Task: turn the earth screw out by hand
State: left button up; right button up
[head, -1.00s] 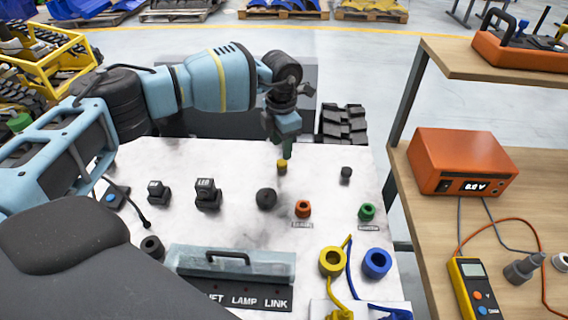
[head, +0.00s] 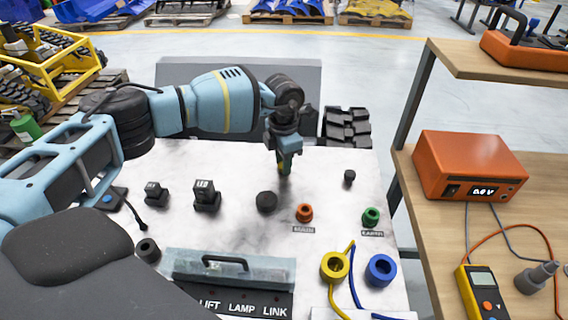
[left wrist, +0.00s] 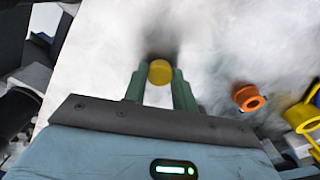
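The yellow knob, which I take as the earth screw (left wrist: 160,72), stands near the back of the pale panel (head: 330,180). In the left wrist view its round top sits between the two green fingertips. In the head view my left gripper (head: 284,168) points straight down over it and mostly hides it. The fingers of my left gripper (left wrist: 160,82) lie close against both sides of the knob, with no gap seen. They look shut on it. My right gripper is not in view.
An orange socket (head: 304,213), a green socket (head: 371,216) and black knobs (head: 266,201) stand on the panel near the gripper. Yellow (head: 335,265) and blue rings (head: 381,269) are in front. A wooden shelf with an orange meter box (head: 470,165) stands right.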

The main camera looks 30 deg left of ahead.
pick_arm(q)
jog(key=shift+c, duration=0.8)
jog(key=n+p, duration=0.1)
jog(key=n, duration=0.1)
jog(key=n+p, duration=0.2)
jog(key=n, duration=0.1)
jog(key=n+p, duration=0.2)
jog(key=n, duration=0.1)
jog(key=shift+r, duration=0.3)
jog(key=shift+f+n+p, duration=0.2)
jog(key=shift+n+p, duration=0.15)
jog(key=shift+n, duration=0.45)
jog(key=shift+f, duration=0.1)
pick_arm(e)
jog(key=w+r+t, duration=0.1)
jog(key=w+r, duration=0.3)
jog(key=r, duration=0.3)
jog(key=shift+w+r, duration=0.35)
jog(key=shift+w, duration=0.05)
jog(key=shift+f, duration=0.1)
